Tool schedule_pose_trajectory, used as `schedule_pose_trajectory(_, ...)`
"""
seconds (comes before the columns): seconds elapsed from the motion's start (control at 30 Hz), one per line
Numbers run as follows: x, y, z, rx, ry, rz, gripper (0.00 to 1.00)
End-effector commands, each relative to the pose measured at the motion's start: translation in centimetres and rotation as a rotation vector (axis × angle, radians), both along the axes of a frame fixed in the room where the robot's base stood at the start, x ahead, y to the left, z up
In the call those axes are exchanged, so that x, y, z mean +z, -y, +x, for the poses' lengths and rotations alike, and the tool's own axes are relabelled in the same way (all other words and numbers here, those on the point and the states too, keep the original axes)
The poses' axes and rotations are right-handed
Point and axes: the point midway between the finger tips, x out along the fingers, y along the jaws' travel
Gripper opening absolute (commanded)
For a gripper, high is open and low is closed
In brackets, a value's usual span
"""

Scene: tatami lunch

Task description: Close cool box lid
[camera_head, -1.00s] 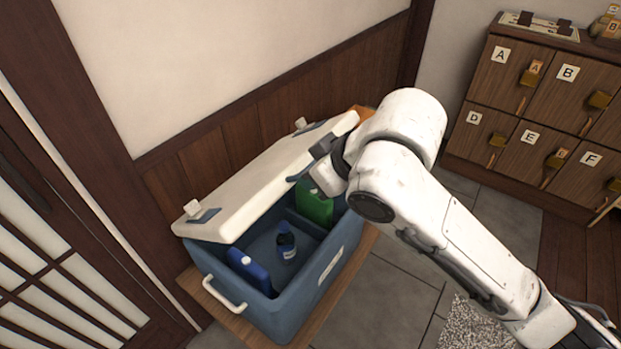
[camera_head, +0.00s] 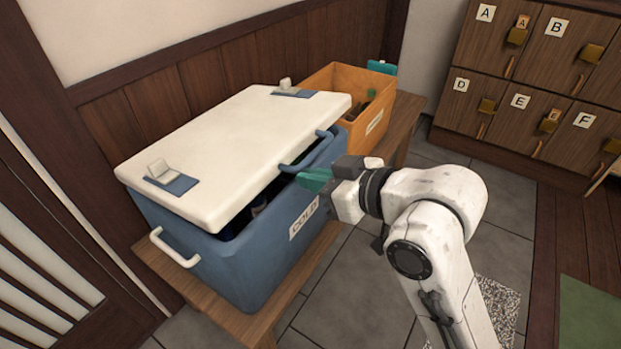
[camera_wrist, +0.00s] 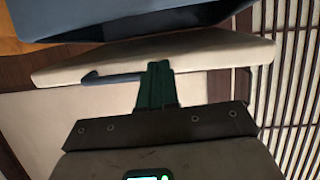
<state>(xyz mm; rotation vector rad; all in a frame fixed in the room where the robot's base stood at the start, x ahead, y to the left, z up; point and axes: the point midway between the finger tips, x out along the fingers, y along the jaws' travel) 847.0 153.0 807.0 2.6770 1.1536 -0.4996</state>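The cool box (camera_head: 270,240) is a blue tub with a "COLD" label on its front. Its white lid (camera_head: 235,150) is lowered but still slightly raised along the front, leaving a dark gap above the rim. A blue handle (camera_head: 308,155) is on the lid's front edge, toward the right. My gripper (camera_head: 316,179) is in front of the box, just below that handle, with its teal fingers together and nothing visible between them. In the wrist view, the fingers (camera_wrist: 157,84) overlap the lid (camera_wrist: 205,57) in the picture; I cannot tell if they touch. The tub (camera_wrist: 125,17) also shows.
The box stands on a wooden bench (camera_head: 180,291) against a panelled wall. An orange crate (camera_head: 345,80) stands close to its right end. A lettered cabinet (camera_head: 540,85) is at the back right.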

Motion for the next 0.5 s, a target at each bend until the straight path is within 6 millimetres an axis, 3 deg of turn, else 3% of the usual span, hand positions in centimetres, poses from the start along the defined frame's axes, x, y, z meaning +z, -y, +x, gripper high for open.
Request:
schedule_pose_trajectory(0.03,-1.8,-0.2,-0.2,0.004,0.009,0.019,0.00)
schedule_pose_trajectory(0.1,-2.6,-0.1,-0.2,0.006,0.023,0.037,0.00)
schedule_pose_trajectory(0.5,-5.2,0.0,-0.4,0.007,0.076,0.102,0.00)
